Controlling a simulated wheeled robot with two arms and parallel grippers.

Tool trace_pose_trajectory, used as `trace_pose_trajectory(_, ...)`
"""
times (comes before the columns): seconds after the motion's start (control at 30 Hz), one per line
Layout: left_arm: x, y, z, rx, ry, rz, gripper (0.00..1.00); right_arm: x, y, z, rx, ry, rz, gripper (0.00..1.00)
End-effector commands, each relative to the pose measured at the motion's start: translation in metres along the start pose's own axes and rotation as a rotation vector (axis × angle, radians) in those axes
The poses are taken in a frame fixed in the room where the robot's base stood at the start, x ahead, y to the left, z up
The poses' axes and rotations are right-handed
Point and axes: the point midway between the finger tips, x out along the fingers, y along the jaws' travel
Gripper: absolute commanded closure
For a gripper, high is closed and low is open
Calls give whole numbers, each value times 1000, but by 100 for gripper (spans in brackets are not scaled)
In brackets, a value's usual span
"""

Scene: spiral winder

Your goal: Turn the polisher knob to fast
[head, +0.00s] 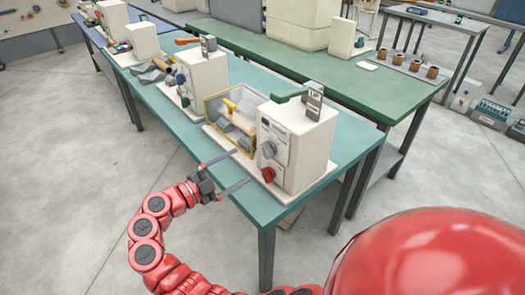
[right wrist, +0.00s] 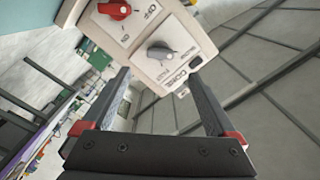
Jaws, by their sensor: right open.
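A beige machine (head: 300,145) stands at the front corner of the teal table, with a grey knob (head: 268,150) above a red knob (head: 268,174) on its front panel. In the right wrist view, the grey knob (right wrist: 160,50) lies beyond the fingertips, and the red knob (right wrist: 114,9) is near "OFF" and "ON" marks. The print by the grey knob is too small to read surely. My right gripper (head: 239,169) is open and empty in front of the panel, apart from both knobs. It also shows in the right wrist view (right wrist: 156,76). My left gripper is not in view.
A yellow-framed clear box (head: 232,115) adjoins the machine on its left. Another beige machine (head: 200,78) with coloured knobs stands farther along the teal table (head: 258,212). A green table (head: 340,70) is behind. The floor in front is clear.

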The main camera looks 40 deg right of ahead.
Motion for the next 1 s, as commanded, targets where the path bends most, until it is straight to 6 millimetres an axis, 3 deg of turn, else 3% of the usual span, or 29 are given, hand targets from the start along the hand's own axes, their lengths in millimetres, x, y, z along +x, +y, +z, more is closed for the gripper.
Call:
trace_pose_trajectory(0.2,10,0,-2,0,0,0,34,52,-1,-2,1,3,-1,7)
trace_pose_trajectory(0.4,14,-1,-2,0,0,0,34,84,0,-1,-1,2,0,7)
trace_pose_trajectory(0.6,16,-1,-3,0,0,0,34,98,0,0,0,-1,-3,7)
trace_pose_trajectory(0.87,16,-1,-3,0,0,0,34,98,0,0,0,-1,-2,7)
trace_pose_trajectory(1.0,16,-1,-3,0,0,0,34,98,0,0,0,-1,-2,33)
